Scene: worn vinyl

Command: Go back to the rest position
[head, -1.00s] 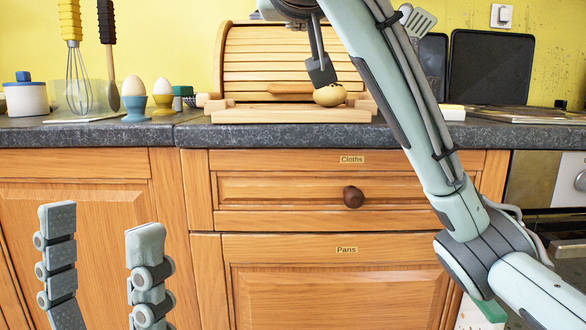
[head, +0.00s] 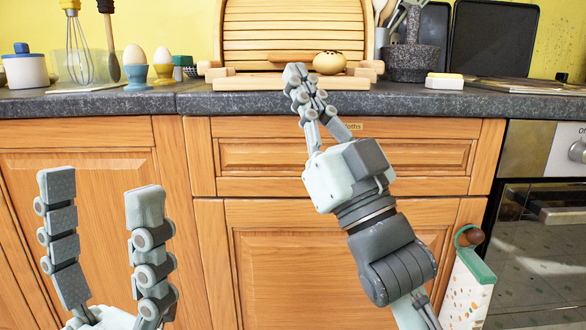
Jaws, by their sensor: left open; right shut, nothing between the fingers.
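My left gripper (head: 100,188) is at the lower left in the head view, fingers pointing up and spread apart. It is open and empty, in front of the left wooden cupboard door (head: 95,140). My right gripper (head: 297,72) is near the middle, its fingers together with nothing between them. Its tips overlap the counter edge and the front of the breadboard in the picture; I cannot tell whether they touch. My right arm comes up from the lower right and hides the drawer knob and the Pans label.
A roll-top bread bin (head: 290,30) stands on the dark counter (head: 150,100), with a bun (head: 330,62) before it. Two eggs in cups (head: 135,75), a mortar (head: 412,60) and a butter dish (head: 444,81) stand nearby.

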